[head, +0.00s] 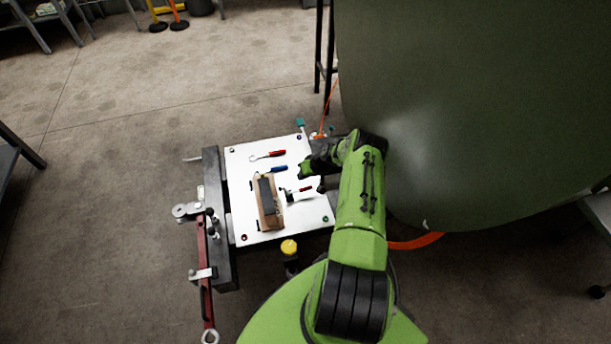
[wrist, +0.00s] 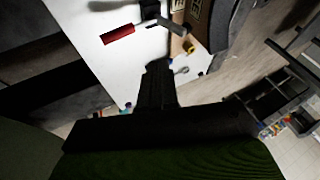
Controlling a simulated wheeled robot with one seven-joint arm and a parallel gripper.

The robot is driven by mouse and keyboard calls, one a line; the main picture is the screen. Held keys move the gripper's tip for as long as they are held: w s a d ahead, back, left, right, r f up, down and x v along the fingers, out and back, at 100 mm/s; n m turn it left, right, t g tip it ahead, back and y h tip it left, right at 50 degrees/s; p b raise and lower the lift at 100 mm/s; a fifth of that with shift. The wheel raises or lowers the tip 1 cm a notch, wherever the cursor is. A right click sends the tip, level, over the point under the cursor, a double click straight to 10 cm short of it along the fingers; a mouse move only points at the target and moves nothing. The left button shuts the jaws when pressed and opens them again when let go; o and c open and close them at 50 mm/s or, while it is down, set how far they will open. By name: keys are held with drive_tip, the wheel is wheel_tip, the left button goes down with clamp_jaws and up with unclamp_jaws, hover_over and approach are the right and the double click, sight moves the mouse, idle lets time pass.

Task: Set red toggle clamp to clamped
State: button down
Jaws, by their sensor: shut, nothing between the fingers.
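The red toggle clamp (head: 303,189) sits on the white panel (head: 246,219), beside a tan block with a dark top (head: 267,199). Its red handle points away from the block and looks low over the panel; I cannot tell whether its arm presses on the block. In the wrist view the red handle (wrist: 118,35) is at upper left, with its dark metal body at the top. My gripper (head: 321,187) is just right of the handle, apart from it as far as I can see. Its dark fingers (wrist: 157,72) are together and empty.
A red-handled tool (head: 275,154) and a blue-handled tool (head: 275,169) lie at the panel's far side. A large dark green fuselage skin (head: 480,110) stands close to the right of my arm. A yellow knob (head: 289,246) is near the front edge. The floor at left is mostly open.

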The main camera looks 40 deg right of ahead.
drive_tip(key=b+x, duration=0.1)
drive_tip(key=x, duration=0.3)
drive_tip(key=shift+f+b, duration=0.3)
drive_tip(key=shift+b, duration=0.1)
drive_tip(key=shift+w+a+f, duration=0.1)
drive_tip(key=shift+w+a, duration=0.2)
drive_tip(key=shift+a, duration=0.3)
drive_tip(key=shift+w+a+f, duration=0.15)
drive_tip(key=shift+w+a, duration=0.15)
drive_tip(key=shift+a, duration=0.25)
drive_tip(key=shift+w+a+f, duration=0.1)
drive_tip(key=shift+w+a, duration=0.1)
drive_tip(key=shift+a, duration=0.3)
